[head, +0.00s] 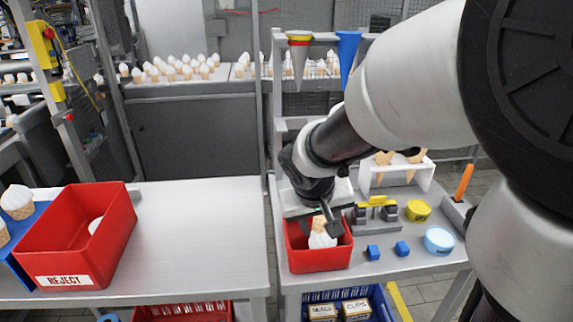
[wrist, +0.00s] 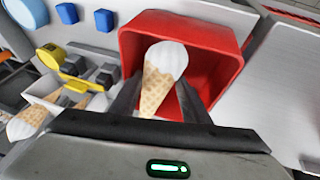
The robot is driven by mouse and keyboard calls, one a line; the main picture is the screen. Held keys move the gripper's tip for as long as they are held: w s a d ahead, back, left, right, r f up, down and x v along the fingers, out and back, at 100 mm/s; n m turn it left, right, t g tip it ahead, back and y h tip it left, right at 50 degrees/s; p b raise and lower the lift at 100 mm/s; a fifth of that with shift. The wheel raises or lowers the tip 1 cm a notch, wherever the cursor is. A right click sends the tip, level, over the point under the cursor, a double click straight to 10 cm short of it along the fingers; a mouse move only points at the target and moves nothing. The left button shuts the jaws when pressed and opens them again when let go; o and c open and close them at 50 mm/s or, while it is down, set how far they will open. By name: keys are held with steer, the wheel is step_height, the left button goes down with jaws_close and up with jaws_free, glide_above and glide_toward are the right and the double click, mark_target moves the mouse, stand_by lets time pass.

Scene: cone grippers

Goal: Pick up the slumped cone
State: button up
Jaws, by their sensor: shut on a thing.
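My gripper (head: 324,217) points down at the small red bin (head: 321,260) on the right table. It is shut on a cone with a tan waffle body and a white top (head: 322,241). The cone hangs white top down, at or inside the bin's opening; I cannot tell if it touches the bin. In the wrist view the waffle part of this cone (wrist: 158,85) lies between the fingers (wrist: 158,103), with the white top toward the red bin (wrist: 225,45). I cannot clearly tell whether its top is slumped.
A red REJECT bin (head: 115,215) on the left table holds a white-topped cone (head: 95,225). Blue blocks (head: 373,252), a yellow round item (head: 418,210), a light blue round tub (head: 439,240) and a white cone rack (head: 420,178) stand right of the small bin. The left table's middle is clear.

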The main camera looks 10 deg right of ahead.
mark_target(320, 222)
step_height(320, 222, up, 10)
steer(key=p, duration=0.3)
steer(key=shift+w, duration=0.1)
stand_by(0.3)
